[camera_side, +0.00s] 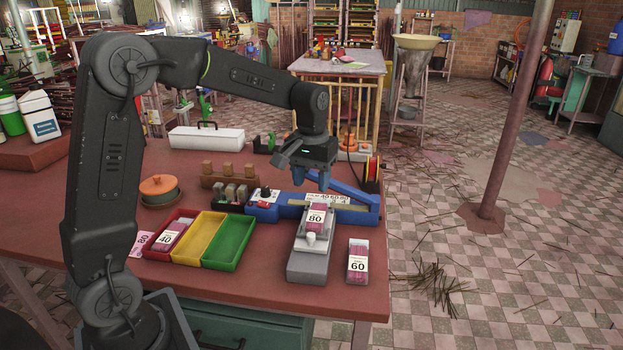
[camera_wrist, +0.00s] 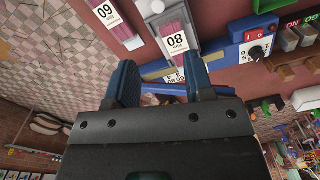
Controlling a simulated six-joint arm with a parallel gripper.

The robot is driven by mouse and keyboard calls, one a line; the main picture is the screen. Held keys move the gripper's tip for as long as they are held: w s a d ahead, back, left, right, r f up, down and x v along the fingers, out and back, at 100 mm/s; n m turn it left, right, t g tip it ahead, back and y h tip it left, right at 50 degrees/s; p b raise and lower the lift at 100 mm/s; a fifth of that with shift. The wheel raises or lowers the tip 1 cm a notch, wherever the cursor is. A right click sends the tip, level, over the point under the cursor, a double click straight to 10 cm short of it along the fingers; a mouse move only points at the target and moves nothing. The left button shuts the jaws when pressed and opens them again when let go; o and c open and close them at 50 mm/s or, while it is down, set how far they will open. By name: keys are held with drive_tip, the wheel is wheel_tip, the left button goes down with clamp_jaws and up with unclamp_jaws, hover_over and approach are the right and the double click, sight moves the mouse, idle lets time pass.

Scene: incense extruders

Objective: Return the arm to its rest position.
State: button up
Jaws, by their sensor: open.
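My gripper (camera_side: 322,180) is in the air above the back of the bench, over the blue device, with its fingers pointing down. In the wrist view its two blue fingers (camera_wrist: 160,88) stand apart with nothing held between them. Below and in front of it, a bundle labelled 80 (camera_side: 316,218) lies on a grey machine (camera_side: 306,263); it also shows in the wrist view (camera_wrist: 176,32). A pack labelled 60 (camera_side: 357,261) rests on the bench to the right. A pack labelled 40 (camera_side: 167,236) is in the red tray (camera_side: 153,253) at left.
Yellow (camera_side: 199,240) and green (camera_side: 228,243) trays beside the red one look empty. The bench (camera_side: 260,290) is clear at the front.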

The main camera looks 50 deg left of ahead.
drive_tip(key=s+d+r+m+t, duration=0.2)
drive_tip(key=s+d+m, duration=0.1)
drive_tip(key=s, duration=0.7)
drive_tip(key=s+d+r+m+t, duration=0.2)
drive_tip(key=s+d, duration=0.4)
drive_tip(key=s, duration=0.5)
drive_tip(key=shift+d+r+m+t, duration=0.35)
drive_tip(key=shift+m+t, duration=0.15)
drive_tip(key=shift+t, duration=0.3)
